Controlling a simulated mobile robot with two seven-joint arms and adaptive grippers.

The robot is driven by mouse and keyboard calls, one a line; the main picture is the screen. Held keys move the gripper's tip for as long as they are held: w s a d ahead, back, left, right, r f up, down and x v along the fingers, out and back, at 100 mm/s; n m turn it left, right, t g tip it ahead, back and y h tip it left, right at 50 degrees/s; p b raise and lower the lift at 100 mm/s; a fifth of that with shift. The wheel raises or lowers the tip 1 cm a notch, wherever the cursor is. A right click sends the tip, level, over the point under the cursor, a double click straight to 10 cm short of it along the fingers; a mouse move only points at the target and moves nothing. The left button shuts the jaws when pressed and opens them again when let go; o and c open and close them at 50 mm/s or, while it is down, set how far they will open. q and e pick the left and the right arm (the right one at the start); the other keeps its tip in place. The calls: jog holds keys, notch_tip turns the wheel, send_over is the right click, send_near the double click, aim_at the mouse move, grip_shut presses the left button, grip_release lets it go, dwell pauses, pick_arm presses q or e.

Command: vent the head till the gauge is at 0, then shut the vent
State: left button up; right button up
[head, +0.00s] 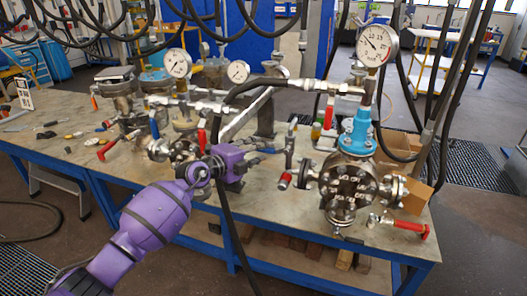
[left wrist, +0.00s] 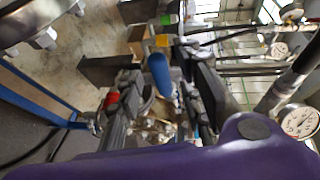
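The large round gauge (head: 378,45) stands above the right flanged vessel (head: 350,185); its needle points to the upper left, and its numbers are too small to read. A blue-green collar (head: 358,135) sits on this vessel's neck. My purple left gripper (head: 268,147) is over the middle of the bench, left of the right vessel and beside a valve with a red-tipped handle (head: 284,181). In the left wrist view its dark fingers (left wrist: 165,100) are spread, with a blue cylindrical part (left wrist: 159,74) showing between them; contact cannot be told. My right gripper is out of view.
Two smaller gauges (head: 178,63) (head: 238,72) and other vessels stand on the left of the bench (head: 75,160). A red-handled lever (head: 410,227) projects at the right front. Black hoses hang overhead and cross the bench. Cardboard boxes (head: 415,195) stand behind the right vessel.

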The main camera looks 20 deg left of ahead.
pick_arm(q)
jog(key=shift+x, duration=1.2)
grip_shut()
